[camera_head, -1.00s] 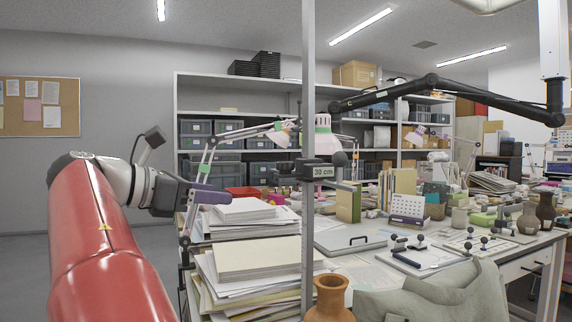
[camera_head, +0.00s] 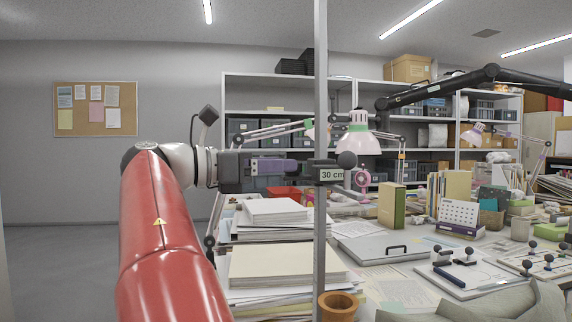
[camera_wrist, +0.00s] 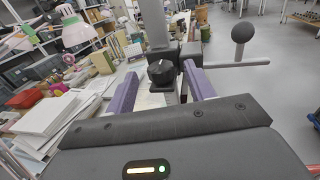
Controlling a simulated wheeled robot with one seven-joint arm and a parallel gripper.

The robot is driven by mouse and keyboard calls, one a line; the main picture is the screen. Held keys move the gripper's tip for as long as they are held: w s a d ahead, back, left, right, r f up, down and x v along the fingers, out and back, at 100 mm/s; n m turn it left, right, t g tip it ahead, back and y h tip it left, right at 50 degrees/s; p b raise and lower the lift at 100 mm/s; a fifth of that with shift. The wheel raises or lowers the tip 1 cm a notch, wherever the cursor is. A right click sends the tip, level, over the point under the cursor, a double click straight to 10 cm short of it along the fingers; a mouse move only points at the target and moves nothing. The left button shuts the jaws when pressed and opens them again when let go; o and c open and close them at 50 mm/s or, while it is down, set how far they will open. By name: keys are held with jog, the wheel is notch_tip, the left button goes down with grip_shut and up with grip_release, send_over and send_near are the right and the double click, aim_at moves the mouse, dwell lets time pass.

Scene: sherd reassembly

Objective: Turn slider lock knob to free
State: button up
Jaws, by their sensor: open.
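The slider (camera_head: 322,172) is a dark block on an upright grey metal post (camera_head: 320,90), with a "30 cm" label. In the wrist view its black lock knob (camera_wrist: 160,73) faces my gripper, with the post (camera_wrist: 154,22) behind it. A ball-ended rod (camera_wrist: 238,64) sticks out to the right of the slider. My gripper (camera_head: 308,167) has purple fingers and is level with the slider, just left of it. In the wrist view the open fingers (camera_wrist: 160,78) stand on either side of the knob, with visible gaps. I cannot tell how deep the knob sits between them.
Paper stacks (camera_head: 285,265) lie below my gripper on the crowded table. A pink-and-white lamp (camera_head: 357,143) stands behind the post. A terracotta pot (camera_head: 338,305) is near the post's foot. A black jointed arm (camera_head: 440,85) crosses at upper right. Open floor lies at left.

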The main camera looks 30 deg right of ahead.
jog(key=shift+d, duration=1.1)
jog(key=shift+c, duration=0.2)
jog(key=c, duration=0.9)
jog(key=shift+c, duration=0.2)
